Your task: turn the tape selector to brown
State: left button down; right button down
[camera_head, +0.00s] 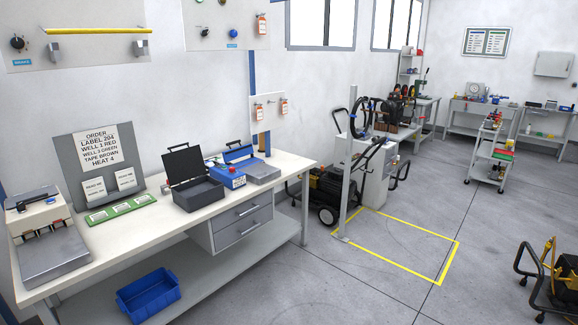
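No gripper of mine is in view. An order sign (101,147) on a grey board above the workbench reads "LABEL 204, WELL 1 RED, WELL 3 GREEN, TAPE BROWN, HEAT 4". A black knob (18,43) with a small blue label under it sits on a wall panel at the upper left. A second, smaller black knob (205,32) is on another wall panel, beside a blue button (232,33). I cannot tell which control is the tape selector, and no knob's setting can be read.
The white workbench (172,215) holds a grey-topped machine (52,256), a green strip (121,208), an open dark case (193,190) and a blue device (228,178). A blue bin (148,294) is on the lower shelf. Floor to the right is open around a yellow-outlined area (401,268).

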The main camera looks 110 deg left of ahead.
aim_at(20, 207)
jog(key=u, duration=5.35)
jog(key=i, duration=2.5)
jog(key=u, duration=0.25)
